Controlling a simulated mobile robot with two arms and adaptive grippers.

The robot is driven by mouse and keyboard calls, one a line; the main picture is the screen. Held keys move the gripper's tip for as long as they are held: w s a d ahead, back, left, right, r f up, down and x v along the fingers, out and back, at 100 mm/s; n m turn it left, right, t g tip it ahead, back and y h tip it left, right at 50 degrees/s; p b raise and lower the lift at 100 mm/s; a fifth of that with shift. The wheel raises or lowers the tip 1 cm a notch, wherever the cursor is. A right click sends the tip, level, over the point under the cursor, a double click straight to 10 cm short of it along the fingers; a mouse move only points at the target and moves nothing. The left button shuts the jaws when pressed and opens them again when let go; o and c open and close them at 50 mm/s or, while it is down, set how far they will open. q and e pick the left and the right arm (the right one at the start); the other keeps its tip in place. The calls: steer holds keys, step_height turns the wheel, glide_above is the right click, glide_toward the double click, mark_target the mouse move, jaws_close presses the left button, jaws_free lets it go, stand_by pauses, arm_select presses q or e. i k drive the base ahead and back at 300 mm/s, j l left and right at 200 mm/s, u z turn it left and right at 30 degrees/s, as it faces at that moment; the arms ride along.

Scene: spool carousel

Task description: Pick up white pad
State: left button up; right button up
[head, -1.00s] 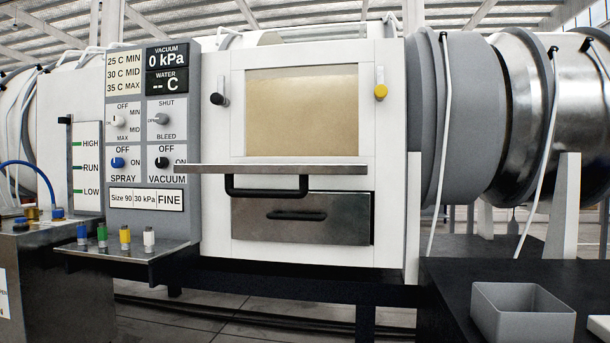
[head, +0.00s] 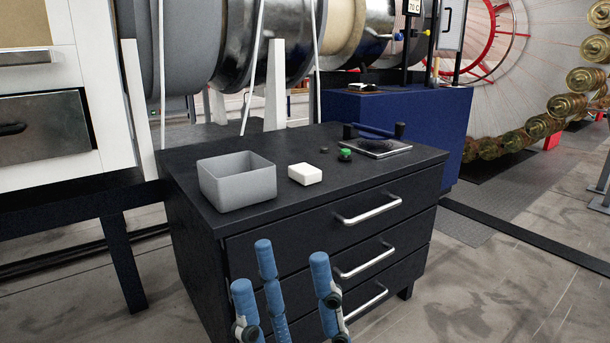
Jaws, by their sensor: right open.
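The white pad (head: 305,173) is a small white block lying on top of the black drawer cabinet (head: 220,222). It sits just right of a grey open bin, with a small gap between them. My right gripper (head: 285,275) shows at the bottom of the head view, its blue fingers pointing up and spread apart. It is open and empty, in front of the cabinet's drawers and lower in the picture than the pad. My left gripper is not in view.
The grey bin (head: 237,182) stands left of the pad. A green-topped button (head: 345,154), a small dark knob (head: 324,149) and a flat metal plate with a dark handle (head: 377,147) lie to the right. Silver drawer handles (head: 367,209) stick out in front.

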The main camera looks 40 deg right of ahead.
mark_target(305, 174)
steer(key=i+l, duration=0.1)
steer(key=l, duration=0.75)
steer(key=i+l, duration=0.15)
steer(key=l, duration=0.25)
steer(key=i+l, duration=0.1)
steer(key=l, duration=0.3)
steer(key=z, duration=0.05)
